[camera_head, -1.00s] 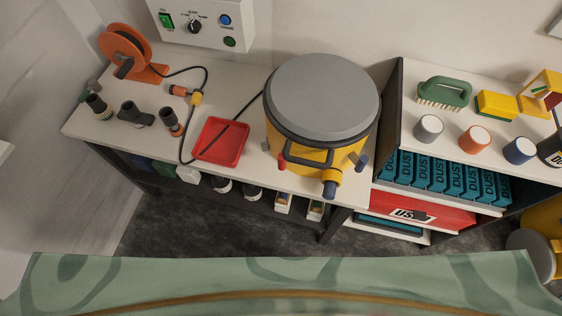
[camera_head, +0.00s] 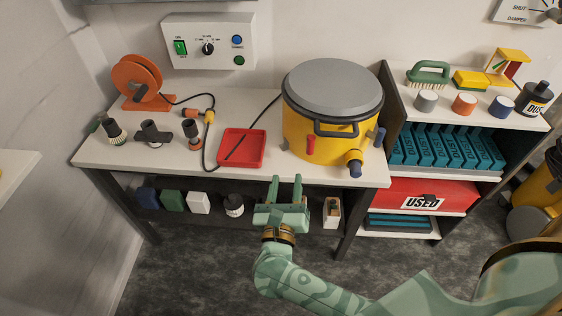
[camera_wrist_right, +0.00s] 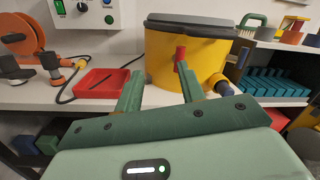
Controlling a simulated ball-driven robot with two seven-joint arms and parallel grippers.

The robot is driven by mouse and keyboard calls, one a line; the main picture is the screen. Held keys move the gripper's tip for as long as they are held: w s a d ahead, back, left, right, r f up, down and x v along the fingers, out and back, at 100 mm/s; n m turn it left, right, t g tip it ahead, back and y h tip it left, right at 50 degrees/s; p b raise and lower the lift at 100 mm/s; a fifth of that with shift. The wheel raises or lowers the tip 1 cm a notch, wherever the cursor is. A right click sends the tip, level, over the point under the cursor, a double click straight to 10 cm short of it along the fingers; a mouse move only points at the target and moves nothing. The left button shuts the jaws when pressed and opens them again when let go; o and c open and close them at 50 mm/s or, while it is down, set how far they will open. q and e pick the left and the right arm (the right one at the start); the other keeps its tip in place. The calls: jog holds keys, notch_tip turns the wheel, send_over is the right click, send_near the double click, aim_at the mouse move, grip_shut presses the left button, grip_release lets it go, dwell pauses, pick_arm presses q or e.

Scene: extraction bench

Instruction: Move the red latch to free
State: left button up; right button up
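The red latch (camera_head: 311,145) is a short upright piece on the front left side of the yellow canister (camera_head: 330,146). It also shows in the right wrist view (camera_wrist_right: 181,58), just beyond the tip of the right-hand finger. My right gripper (camera_head: 286,182) is open and empty, at the bench's front edge, in front of and slightly left of the latch. In the right wrist view, its two green fingers (camera_wrist_right: 158,82) stand apart, with a gap between them and the canister. My left gripper is not in view.
A grey lid (camera_head: 332,86) covers the canister; a black handle (camera_head: 336,130) and a blue latch (camera_head: 380,137) are on its side. A red tray (camera_head: 242,148) lies left of it. A shelf unit (camera_head: 392,100) stands close on the right.

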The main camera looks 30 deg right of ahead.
aim_at(310, 146)
jog(key=w+d+m+g, duration=0.1)
jog(key=w+d, duration=0.2)
jog(key=d, duration=0.1)
jog(key=w+d+f+m+b, duration=0.1)
jog(key=w+d+m, duration=0.1)
jog(key=w+d, duration=0.2)
jog(key=w+d+m+g+h+b, duration=0.1)
jog(key=w+d+m, duration=0.1)
jog(key=d, duration=0.3)
jog(key=shift+w+f+g, duration=0.3)
jog(key=shift+w, duration=0.45)
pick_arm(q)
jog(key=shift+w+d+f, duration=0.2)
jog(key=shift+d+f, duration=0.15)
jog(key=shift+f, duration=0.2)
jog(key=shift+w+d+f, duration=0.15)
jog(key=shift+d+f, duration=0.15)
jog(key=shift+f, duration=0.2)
pick_arm(e)
jog(key=shift+c, duration=0.3)
